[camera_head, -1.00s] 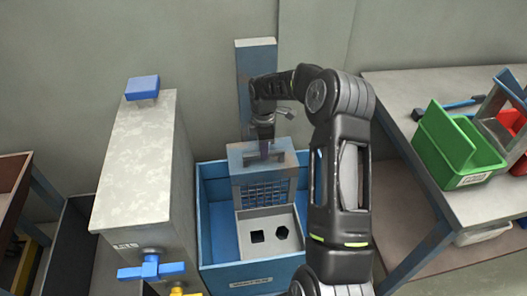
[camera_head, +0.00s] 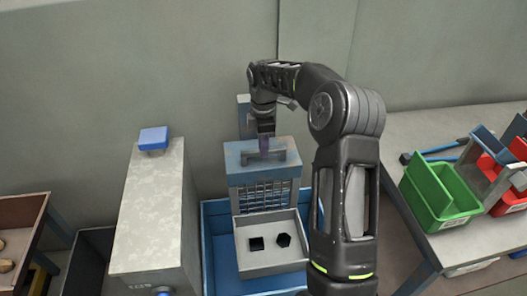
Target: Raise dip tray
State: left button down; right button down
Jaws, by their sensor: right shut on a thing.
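The dip tray (camera_head: 271,258) is a pale grey shallow tray holding two small black pieces, one square and one six-sided. It hangs in front of a grey-blue frame with a mesh grid (camera_head: 263,196), above the blue tank (camera_head: 222,283). My right gripper (camera_head: 264,146) is shut on the handle (camera_head: 264,158) on top of the frame, coming down from above. The fingertips are small and partly hidden in this view. My left gripper is not in view.
A grey cabinet (camera_head: 150,215) with a blue knob on top stands left of the tank. A workbench (camera_head: 405,135) at the right carries a green bin (camera_head: 437,195) and red bins (camera_head: 507,160). A brown tray (camera_head: 15,235) is at the far left.

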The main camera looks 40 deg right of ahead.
jog(key=shift+w+r, duration=0.15)
jog(key=shift+r, duration=0.45)
jog(key=shift+d+r, duration=0.1)
jog(key=c, duration=1.6)
grip_release()
jog(key=shift+o, duration=1.2)
notch_tip(320, 180, up, 8)
jog(key=shift+f+b, duration=0.2)
jog(key=shift+b, duration=0.15)
